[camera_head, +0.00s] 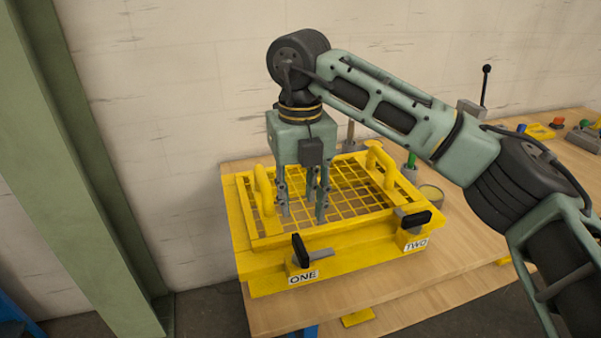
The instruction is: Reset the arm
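My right arm reaches in from the right, bends at a dark joint at the top, and points its gripper straight down. The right gripper (304,207) has its grey fingers spread apart, and nothing shows between them. It is over the left-middle part of a yellow grid basket (378,207). I cannot tell whether the fingertips touch the grid or hang just above it. My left gripper is not in view.
The basket sits in a yellow fixture (345,255) with black-handled clamps labelled ONE (301,250) and TWO (415,218), on a wooden table (460,255). A round can (431,195) stands right of it. A green pillar (75,150) rises at left.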

